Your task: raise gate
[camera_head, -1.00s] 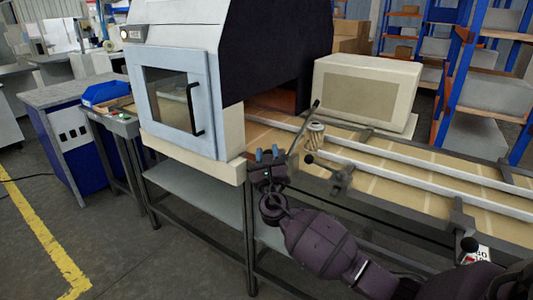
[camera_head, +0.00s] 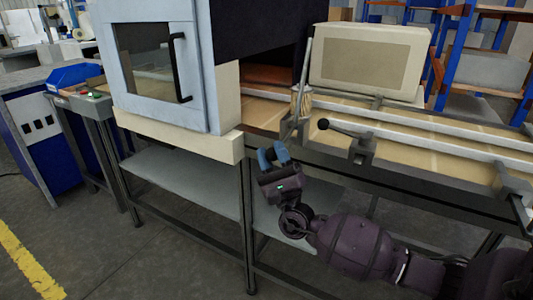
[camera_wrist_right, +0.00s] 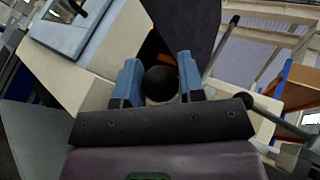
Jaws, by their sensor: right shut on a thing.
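My right gripper (camera_head: 273,156) has blue fingertips and is at the front edge of the conveyor, just right of the machine's lower corner. In the right wrist view a round black knob (camera_wrist_right: 160,83) sits between the blue fingers, which are shut on it. In the head view this knob is hidden by the gripper. A slanted grey rod (camera_head: 304,65) stands close by, in front of the machine's tunnel opening. I cannot make out a separate gate panel. My left gripper is not in view.
A second lever with a black knob (camera_head: 323,124) juts from a bracket to the right of the gripper. Pale rails (camera_head: 430,136) run along the conveyor. The machine (camera_head: 160,70) with a windowed door stands at left. A beige box (camera_head: 368,60) stands behind the conveyor.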

